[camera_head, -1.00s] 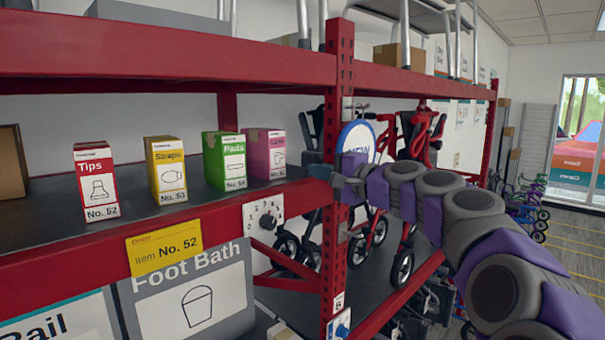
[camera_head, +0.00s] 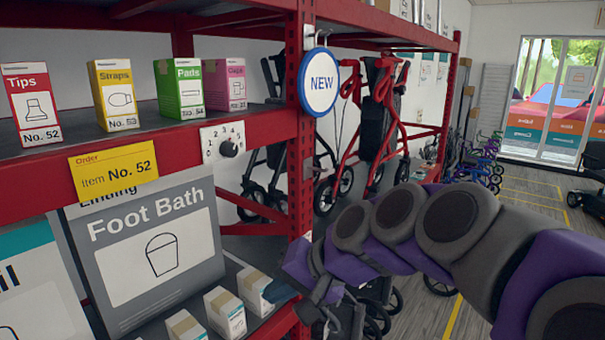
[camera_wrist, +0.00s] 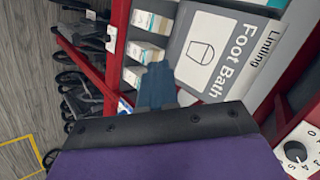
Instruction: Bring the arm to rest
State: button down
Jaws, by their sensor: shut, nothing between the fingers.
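My purple and grey arm (camera_head: 400,225) reaches in from the right and bends down toward the left in the head view. My gripper (camera_head: 281,291) is at its end, low beside the red shelf post, near the small boxes on the lower shelf. In the wrist view my gripper (camera_wrist: 157,82) shows as blue-grey fingers closed together with nothing between them. It points toward the shelf with the Foot Bath box (camera_wrist: 205,50). In the head view I cannot tell whether the fingertips touch anything.
Small white boxes (camera_head: 225,312) stand below the Foot Bath box (camera_head: 155,250). Rollators (camera_head: 375,110) stand behind the post.

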jog(key=s+d+f+g+h+b, duration=0.2)
jog(key=s+d+f+h+b, duration=0.1)
jog(key=s+d+f, duration=0.6)
jog(key=s+d+f+n+g+h+b, duration=0.1)
jog(key=s+d+f+g+h+b, duration=0.2)
jog(key=s+d+f, duration=0.6)
jog(key=s+f+h, duration=0.2)
jog(key=s+f, duration=0.5)
jog(key=s, duration=0.1)
jog(key=shift+f+n, duration=0.2)
jog(key=shift+n, duration=0.1)
jog(key=shift+d, duration=0.1)
